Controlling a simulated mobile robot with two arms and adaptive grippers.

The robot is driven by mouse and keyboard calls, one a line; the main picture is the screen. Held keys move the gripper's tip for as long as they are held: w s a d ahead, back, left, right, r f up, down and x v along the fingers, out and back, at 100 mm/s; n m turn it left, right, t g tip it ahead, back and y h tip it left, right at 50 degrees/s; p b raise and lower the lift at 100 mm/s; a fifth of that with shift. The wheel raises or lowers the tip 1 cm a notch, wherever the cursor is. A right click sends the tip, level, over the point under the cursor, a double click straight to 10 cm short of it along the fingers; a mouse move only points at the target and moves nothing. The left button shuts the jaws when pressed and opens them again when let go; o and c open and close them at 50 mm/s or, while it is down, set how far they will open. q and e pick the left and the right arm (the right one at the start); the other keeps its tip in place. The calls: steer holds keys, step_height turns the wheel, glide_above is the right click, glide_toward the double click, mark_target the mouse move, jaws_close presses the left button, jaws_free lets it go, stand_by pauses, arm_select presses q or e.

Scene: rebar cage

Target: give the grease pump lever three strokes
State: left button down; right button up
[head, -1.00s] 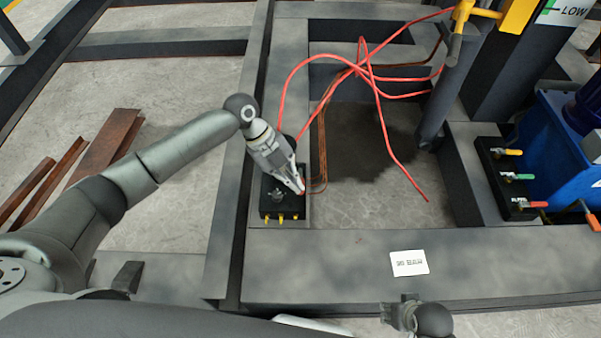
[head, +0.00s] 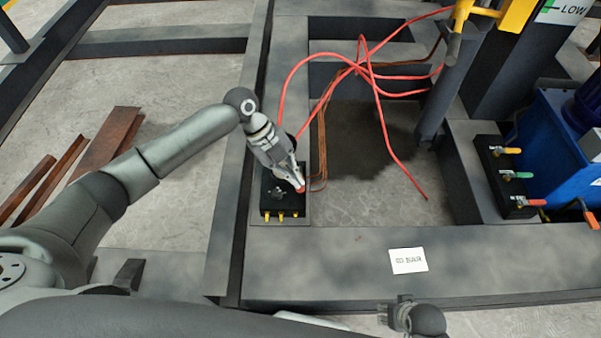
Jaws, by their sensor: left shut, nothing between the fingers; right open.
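The grease pump appears to be the small black block (head: 270,207) on the frame beam, with several brass fittings along its front edge. A small red knob (head: 301,189), likely the end of the pump lever, shows at my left gripper's tips; the rest of the lever is hidden behind the gripper. My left gripper (head: 299,184) is shut with nothing between its fingers, pointing down over the block's right side, at or against the knob. I cannot tell whether they touch. My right gripper (head: 402,302) is open and empty at the bottom edge, far from the pump.
Red hoses (head: 378,90) loop over the opening behind the pump. A black valve block (head: 507,178) with coloured handles and a blue tank (head: 545,145) stand at right. A white card (head: 408,261) lies on the front beam. Rusty steel strips (head: 110,150) lie at left.

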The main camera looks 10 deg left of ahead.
arm_select(q)
steer(key=shift+s+f, duration=0.15)
arm_select(e)
steer(key=shift+f, duration=0.2)
arm_select(q)
steer(key=shift+s+d+f, duration=0.1)
steer(key=shift+s+f, duration=0.35)
steer(key=shift+f, duration=0.05)
arm_select(e)
steer(key=shift+f, duration=0.15)
arm_select(q)
steer(key=shift+s+d+f, duration=0.15)
steer(key=shift+s+f, duration=0.3)
steer(key=shift+f, duration=0.1)
arm_select(e)
steer(key=shift+s, duration=0.15)
